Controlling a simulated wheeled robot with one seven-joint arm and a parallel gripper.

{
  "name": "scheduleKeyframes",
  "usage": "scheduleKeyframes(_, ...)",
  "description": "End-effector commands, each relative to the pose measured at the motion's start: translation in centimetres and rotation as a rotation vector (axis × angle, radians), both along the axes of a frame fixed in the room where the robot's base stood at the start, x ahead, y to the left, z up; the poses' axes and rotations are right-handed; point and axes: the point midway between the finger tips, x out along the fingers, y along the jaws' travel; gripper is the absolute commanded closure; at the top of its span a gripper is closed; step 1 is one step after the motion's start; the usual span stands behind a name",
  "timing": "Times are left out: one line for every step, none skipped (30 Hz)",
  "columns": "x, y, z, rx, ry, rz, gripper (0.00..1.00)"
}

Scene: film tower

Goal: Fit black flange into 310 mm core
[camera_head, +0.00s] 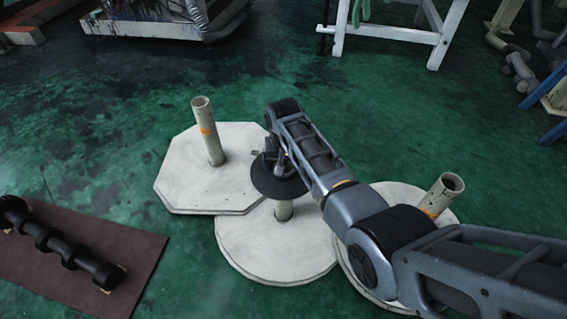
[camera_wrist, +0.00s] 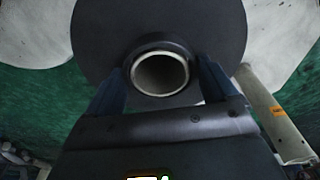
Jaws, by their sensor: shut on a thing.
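The black flange (camera_head: 265,184), a dark disc with a raised hub, is held by my gripper (camera_head: 281,164). In the wrist view the fingers of my gripper (camera_wrist: 160,80) are shut on the hub of the flange (camera_wrist: 100,35), one on each side. A pale ring shows inside the hub. The flange is above the middle pale core (camera_head: 284,211), which stands upright on a round white board. The disc hides the core's top, so I cannot tell whether the flange is seated on it or just over it. Which core is 310 mm is not readable.
A core with an orange label (camera_head: 208,130) stands on an octagonal board at left. Another core (camera_head: 442,193) stands at right, near my arm. Green floor is clear behind the boards.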

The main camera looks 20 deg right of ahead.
Motion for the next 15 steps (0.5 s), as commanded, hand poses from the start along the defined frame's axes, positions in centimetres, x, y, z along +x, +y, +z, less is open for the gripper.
scheduleKeyframes(0.04,0.0,-0.12,0.0,-0.001,0.0,0.5)
scheduleKeyframes(0.03,0.0,-0.18,0.0,-0.001,0.0,0.5)
scheduleKeyframes(0.03,0.0,-0.24,0.0,-0.001,0.0,0.5)
scheduleKeyframes(0.04,0.0,-0.3,0.0,-0.001,0.0,0.5)
scheduleKeyframes(0.03,0.0,-0.35,0.0,-0.001,0.0,0.5)
scheduleKeyframes(0.03,0.0,-0.43,0.0,-0.001,0.0,0.5)
scheduleKeyframes(0.03,0.0,-0.48,0.0,0.0,0.0,0.5)
scheduleKeyframes(0.03,0.0,-0.53,0.0,0.0,0.0,0.5)
scheduleKeyframes(0.03,0.0,-0.6,0.0,0.0,0.0,0.5)
scheduleKeyframes(0.03,0.0,-0.65,0.0,0.0,0.0,0.5)
scheduleKeyframes(0.03,0.0,-0.68,0.0,0.0,0.0,0.5)
scheduleKeyframes(0.04,0.0,-0.71,0.0,-0.001,0.0,0.5)
scheduleKeyframes(0.03,0.0,-0.73,0.0,-0.001,0.0,0.5)
scheduleKeyframes(0.04,0.0,-0.73,0.0,-0.001,0.0,0.5)
scheduleKeyframes(0.04,0.0,-0.72,0.0,-0.001,0.0,0.5)
